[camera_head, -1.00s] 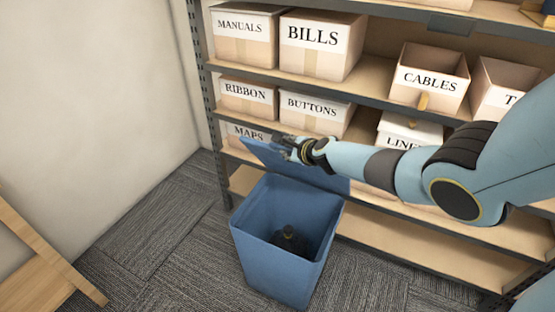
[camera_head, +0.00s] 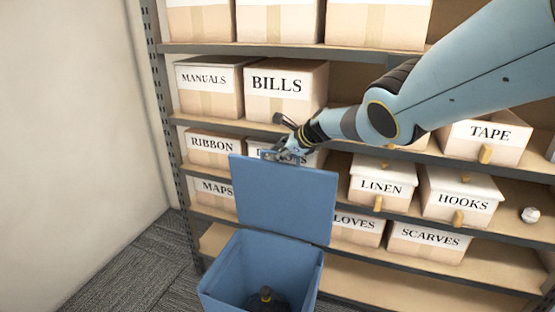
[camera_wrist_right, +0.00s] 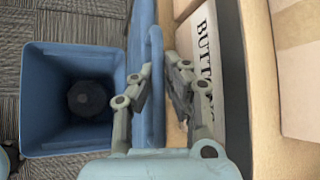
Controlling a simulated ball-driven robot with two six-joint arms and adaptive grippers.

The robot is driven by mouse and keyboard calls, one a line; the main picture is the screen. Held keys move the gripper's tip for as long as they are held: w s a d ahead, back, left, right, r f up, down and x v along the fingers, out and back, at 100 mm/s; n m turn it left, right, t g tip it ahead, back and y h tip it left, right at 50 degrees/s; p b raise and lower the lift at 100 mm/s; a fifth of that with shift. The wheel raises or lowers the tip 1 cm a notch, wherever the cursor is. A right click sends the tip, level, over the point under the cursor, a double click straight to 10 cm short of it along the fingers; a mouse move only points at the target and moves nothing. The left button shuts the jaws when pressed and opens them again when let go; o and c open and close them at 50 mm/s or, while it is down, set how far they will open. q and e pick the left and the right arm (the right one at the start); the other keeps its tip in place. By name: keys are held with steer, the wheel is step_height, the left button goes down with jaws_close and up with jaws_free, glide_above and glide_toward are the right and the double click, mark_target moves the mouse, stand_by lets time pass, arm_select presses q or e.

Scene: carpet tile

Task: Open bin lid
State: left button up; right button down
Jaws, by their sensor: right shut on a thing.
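A blue bin (camera_head: 222,282) stands on the carpet in front of the shelf, and it also shows in the right wrist view (camera_wrist_right: 36,100). Its lid (camera_head: 290,200) is raised roughly upright at the bin's back edge. A dark object (camera_head: 266,299) lies inside the bin. My right gripper (camera_head: 278,155) is at the lid's top edge. In the right wrist view its fingers (camera_wrist_right: 160,88) are on either side of the lid's edge (camera_wrist_right: 154,60), shut on it. My left gripper is out of view.
A metal shelf unit (camera_head: 178,120) stands close behind the lid, with labelled boxes such as BILLS (camera_head: 305,100), MANUALS (camera_head: 222,102) and LINEN (camera_head: 372,194). A ball (camera_head: 530,215) sits on a shelf at right. Carpet (camera_head: 140,280) is clear left of the bin.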

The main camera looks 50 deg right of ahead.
steer(key=c, duration=1.4)
jaws_free()
steer(key=shift+s+d+r, duration=0.35)
steer(key=shift+s+r, duration=0.05)
steer(key=shift+s, duration=0.2)
steer(key=v, duration=1)
steer(key=shift+s+a+r, duration=0.2)
steer(key=shift+a, duration=0.15)
